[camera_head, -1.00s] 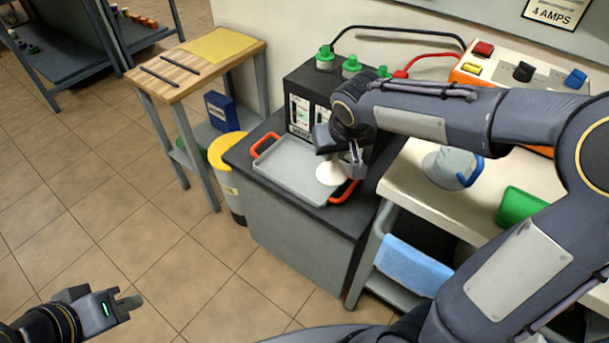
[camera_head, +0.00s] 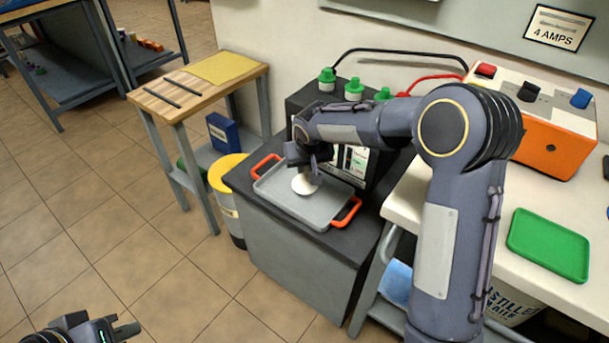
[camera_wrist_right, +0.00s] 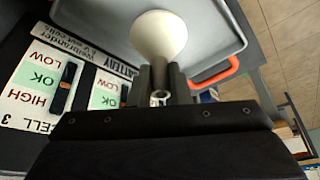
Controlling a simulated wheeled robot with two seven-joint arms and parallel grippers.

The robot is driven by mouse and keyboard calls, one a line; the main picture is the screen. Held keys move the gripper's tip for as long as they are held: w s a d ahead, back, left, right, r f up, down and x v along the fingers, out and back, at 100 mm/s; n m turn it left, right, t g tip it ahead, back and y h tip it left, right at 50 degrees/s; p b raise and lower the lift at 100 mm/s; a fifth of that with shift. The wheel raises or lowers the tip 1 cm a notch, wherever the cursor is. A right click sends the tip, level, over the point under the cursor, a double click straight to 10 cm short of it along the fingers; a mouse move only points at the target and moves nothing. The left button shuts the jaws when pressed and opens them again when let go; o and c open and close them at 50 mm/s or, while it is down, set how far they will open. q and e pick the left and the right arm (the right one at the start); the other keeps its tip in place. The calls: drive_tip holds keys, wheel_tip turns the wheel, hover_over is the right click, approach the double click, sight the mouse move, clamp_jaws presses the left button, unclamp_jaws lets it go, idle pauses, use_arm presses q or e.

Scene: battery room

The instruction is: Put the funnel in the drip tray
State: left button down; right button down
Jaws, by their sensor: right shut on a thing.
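The white funnel (camera_head: 304,184) is held by my right gripper (camera_head: 310,160) over the middle of the grey drip tray (camera_head: 283,201). In the right wrist view the funnel's wide cone (camera_wrist_right: 158,36) faces away and its narrow end is between the fingers of the right gripper (camera_wrist_right: 160,85). I cannot tell whether the funnel touches the tray floor. The tray has orange handles and lies on a dark cabinet. My left gripper (camera_head: 118,330) is at the bottom left, empty, its fingers apart or together unclear.
A black battery (camera_head: 298,103) with green caps and a label stands right behind the tray. A yellow bin (camera_head: 226,176) stands left of the cabinet. A white bench (camera_head: 525,185) with a green tray (camera_head: 548,246) and an orange-fronted charger (camera_head: 550,145) is at right.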

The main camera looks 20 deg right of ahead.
sight(305, 171)
drive_tip(key=shift+w+a+f+b, duration=0.1)
drive_tip(key=shift+w+f+b, duration=0.05)
drive_tip(key=shift+f, duration=0.8)
drive_tip(key=shift+w+f+b, duration=0.15)
drive_tip(key=shift+f, duration=0.8)
drive_tip(key=shift+f, duration=0.1)
drive_tip(key=c, duration=1.8)
unclamp_jaws()
drive_tip(key=shift+f, duration=0.1)
drive_tip(key=o, duration=0.4)
drive_tip(key=shift+o, duration=0.2)
drive_tip(key=shift+r, duration=0.3)
drive_tip(key=p+v, duration=0.1)
drive_tip(key=v, duration=1)
drive_tip(key=shift+s+r+p, duration=0.15)
drive_tip(key=shift+r+p, duration=0.2)
drive_tip(key=shift+r, duration=0.05)
